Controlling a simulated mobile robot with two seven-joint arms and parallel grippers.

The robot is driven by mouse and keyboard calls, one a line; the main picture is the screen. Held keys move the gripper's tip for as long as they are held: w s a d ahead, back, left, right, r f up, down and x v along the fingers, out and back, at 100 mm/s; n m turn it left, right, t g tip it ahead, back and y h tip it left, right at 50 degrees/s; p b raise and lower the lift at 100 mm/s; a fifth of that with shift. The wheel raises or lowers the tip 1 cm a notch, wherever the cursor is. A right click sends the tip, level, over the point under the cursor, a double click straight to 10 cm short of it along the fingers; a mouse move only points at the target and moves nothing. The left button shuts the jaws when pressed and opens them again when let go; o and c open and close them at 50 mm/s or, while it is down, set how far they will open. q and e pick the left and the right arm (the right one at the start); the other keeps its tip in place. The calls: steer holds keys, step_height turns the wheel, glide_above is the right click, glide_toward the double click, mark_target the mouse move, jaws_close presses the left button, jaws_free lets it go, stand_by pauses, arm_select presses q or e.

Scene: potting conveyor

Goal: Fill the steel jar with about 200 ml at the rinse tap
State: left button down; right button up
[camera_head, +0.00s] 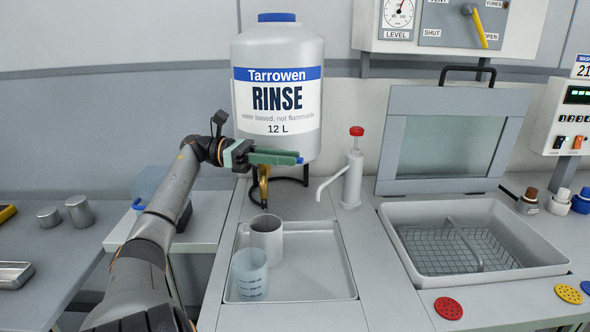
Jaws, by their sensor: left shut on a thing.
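The steel jar (267,240) stands upright in the shallow grey tray (320,288), below the brass rinse tap (264,186). The tap is under the large white RINSE bottle (278,75). My left gripper (280,157) reaches in from the left at the tap's top. Its green fingers are shut on the tap's lever, whose blue end (300,160) shows past the fingertips. The fingers hide most of the lever. I cannot make out a stream or the level inside the jar. My right gripper is not in view.
A translucent graduated beaker (250,274) stands in front of the jar in the tray. A pump with a red top (355,165) stands right of the tap. An open-lidded basin (470,245) is farther right. Small metal cups (80,211) are at far left.

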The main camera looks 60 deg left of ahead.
arm_select(q)
steer(key=shift+f, duration=0.2)
steer(key=c, duration=0.8)
jaws_free()
steer(key=shift+r, duration=0.1)
steer(key=shift+c, duration=0.2)
steer(key=shift+o, duration=0.2)
steer(key=shift+r, duration=0.1)
steer(key=shift+r, duration=0.15)
step_height(320, 180, up, 2)
steer(key=shift+r, duration=0.2)
steer(key=s+d+r, duration=0.8)
steer(key=d+r, duration=0.2)
steer(key=d, duration=0.1)
steer(key=shift+d+b, duration=0.3)
steer(key=shift+d, duration=0.1)
steer(key=shift+r, duration=0.1)
